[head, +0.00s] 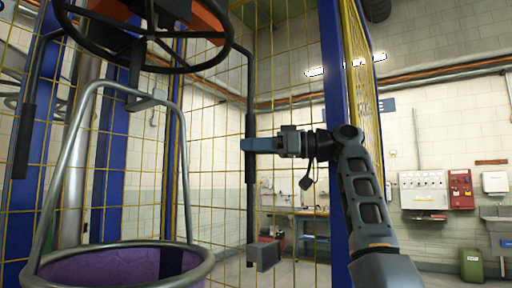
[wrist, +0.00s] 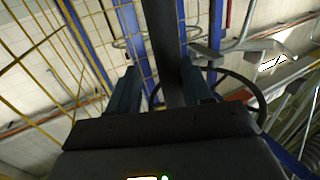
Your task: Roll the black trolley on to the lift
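The black trolley appears to be the overhead assembly at the upper left of the head view, with a black ring (head: 150,68), orange parts and black bars hanging down. Its right bar (head: 250,215) has a thicker grip and a grey box at its foot. My gripper (head: 246,145) is at that grip and hides part of it. In the wrist view, a dark bar (wrist: 166,50) passes between the two fingers of my gripper (wrist: 160,72), with a gap beside the left finger. I cannot tell which structure is the lift; blue posts (head: 336,120) with yellow mesh stand around.
A metal hoop frame (head: 70,150) with a purple bag (head: 110,268) hangs at the lower left. Yellow mesh (head: 215,110) stands close behind the trolley. A workbench (head: 312,213), wall boxes (head: 424,190) and a green bin (head: 471,265) are farther back.

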